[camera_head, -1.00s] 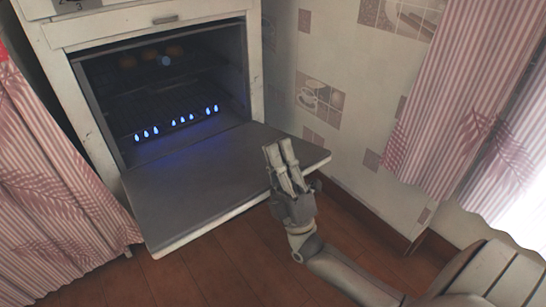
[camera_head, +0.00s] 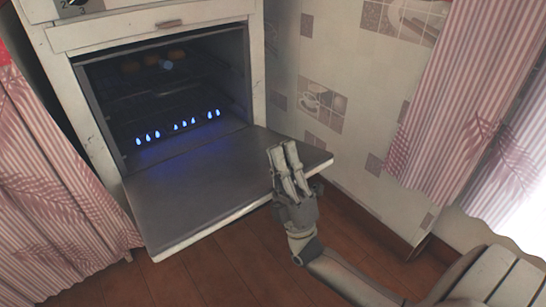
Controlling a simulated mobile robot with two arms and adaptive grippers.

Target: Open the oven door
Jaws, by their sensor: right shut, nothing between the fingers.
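The white oven (camera_head: 88,118) stands at the upper left. Its door (camera_head: 195,195) is folded down and lies about level in front of the open cavity. Small blue flames (camera_head: 183,124) and dark racks show inside the cavity. My right gripper (camera_head: 285,150) is shut and empty, with its fingers over the right part of the door's front edge. I cannot tell whether the fingers touch the door. My left gripper is not in view.
Pink striped curtains hang at the left (camera_head: 50,190) and at the right (camera_head: 450,110). A tiled wall (camera_head: 350,70) is close on the right of the oven. The brown wooden floor (camera_head: 230,265) in front of the door is clear.

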